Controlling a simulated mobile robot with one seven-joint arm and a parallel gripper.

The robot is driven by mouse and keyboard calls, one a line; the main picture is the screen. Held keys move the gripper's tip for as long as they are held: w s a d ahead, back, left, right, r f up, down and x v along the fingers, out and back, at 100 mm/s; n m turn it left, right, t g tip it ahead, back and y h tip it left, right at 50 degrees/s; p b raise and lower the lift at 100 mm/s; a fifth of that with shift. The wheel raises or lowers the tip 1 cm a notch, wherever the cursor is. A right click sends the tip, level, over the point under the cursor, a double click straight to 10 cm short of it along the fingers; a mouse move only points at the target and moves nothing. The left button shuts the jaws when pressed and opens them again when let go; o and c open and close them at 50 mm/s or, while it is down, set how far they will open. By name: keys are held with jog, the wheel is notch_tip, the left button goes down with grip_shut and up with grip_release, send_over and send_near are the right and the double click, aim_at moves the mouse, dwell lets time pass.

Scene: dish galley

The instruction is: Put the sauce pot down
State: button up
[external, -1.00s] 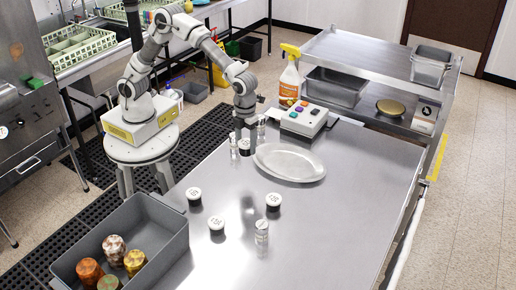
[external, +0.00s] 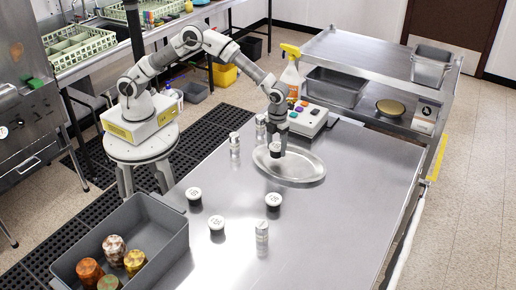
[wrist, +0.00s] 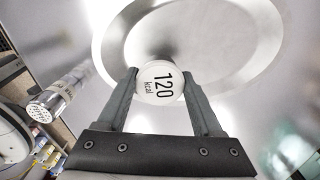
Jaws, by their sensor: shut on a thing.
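The sauce pot (external: 274,153) is a small dark pot with a white lid; the lid (wrist: 160,83) reads "120 kcal" in the wrist view. My gripper (external: 276,143) is shut on it, with one finger on each side of the lid. The pot is upright over the left part of the oval metal platter (external: 300,174), whose rim (wrist: 112,62) also shows in the wrist view. Whether the pot's base touches the platter cannot be told. Three similar pots (external: 194,195), (external: 217,223), (external: 273,200) stand on the steel table.
A glass shaker (external: 234,145) stands left of the platter, another (external: 262,232) near the front. A button box (external: 304,119) and a spray bottle (external: 291,75) are behind it. A grey bin (external: 172,232) holds several coloured jars. The table's right side (external: 360,190) is clear.

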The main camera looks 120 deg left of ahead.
aim_at(276, 154)
jog(key=shift+f, duration=1.5)
jog(key=shift+f, duration=0.15)
jog(key=shift+f, duration=0.1)
jog(key=o, duration=1.4)
